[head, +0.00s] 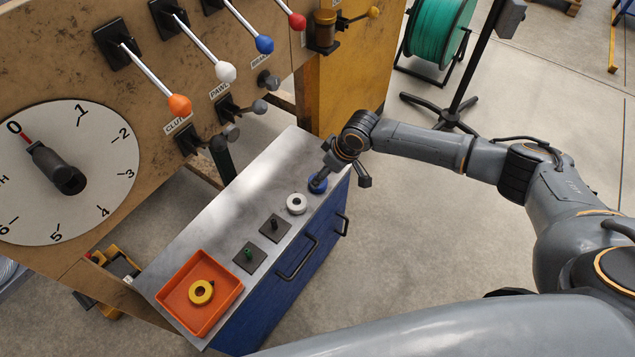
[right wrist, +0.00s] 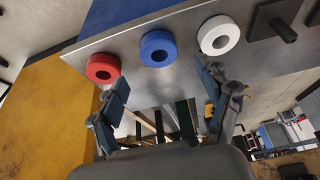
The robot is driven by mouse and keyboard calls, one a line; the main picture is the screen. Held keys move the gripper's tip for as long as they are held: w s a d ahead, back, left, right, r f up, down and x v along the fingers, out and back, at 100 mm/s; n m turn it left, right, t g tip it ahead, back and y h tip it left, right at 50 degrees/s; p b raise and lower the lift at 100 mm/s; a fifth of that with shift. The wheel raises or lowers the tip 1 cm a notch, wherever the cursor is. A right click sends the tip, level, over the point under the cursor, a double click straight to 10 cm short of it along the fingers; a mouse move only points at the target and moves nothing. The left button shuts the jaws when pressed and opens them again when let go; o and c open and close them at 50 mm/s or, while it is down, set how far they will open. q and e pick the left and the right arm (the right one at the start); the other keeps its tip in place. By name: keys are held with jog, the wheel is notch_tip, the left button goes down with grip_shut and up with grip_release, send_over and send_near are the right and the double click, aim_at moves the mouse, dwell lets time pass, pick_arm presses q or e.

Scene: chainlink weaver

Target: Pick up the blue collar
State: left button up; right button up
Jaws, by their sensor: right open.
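The blue collar (head: 318,186) lies flat near the far right end of the metal-topped bench, partly hidden by my right gripper in the head view. In the right wrist view the blue collar (right wrist: 158,48) shows whole, between a red and a white collar. My right gripper (head: 325,174) is over that end of the bench. Its fingers (right wrist: 168,92) are spread and empty, with the blue collar just beyond the tips, roughly in line with the gap. I see no contact. My left gripper is not in view.
A white collar (head: 296,204) and a red collar (right wrist: 103,68) flank the blue one. Two dark peg plates (head: 275,228) and an orange tray (head: 222,311) with a yellow collar (head: 201,292) are further along the bench. A lever panel (head: 70,85) stands behind.

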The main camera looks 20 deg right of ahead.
jog(key=x, duration=0.5)
jog(key=shift+f, duration=0.4)
jog(key=c, duration=1.5)
jog(key=shift+r, duration=0.2)
jog(key=shift+w+r, duration=0.1)
jog(key=shift+r, duration=0.2)
notch_tip(320, 180, up, 3)
jog(key=shift+f, duration=0.2)
jog(key=s+r, duration=0.3)
jog(key=s, duration=0.1)
jog(key=s+r, duration=0.3)
jog(key=s, duration=0.2)
jog(key=s+r+p, duration=0.1)
jog(key=s+r, duration=0.2)
jog(key=s, duration=0.2)
jog(key=shift+d+r, duration=0.3)
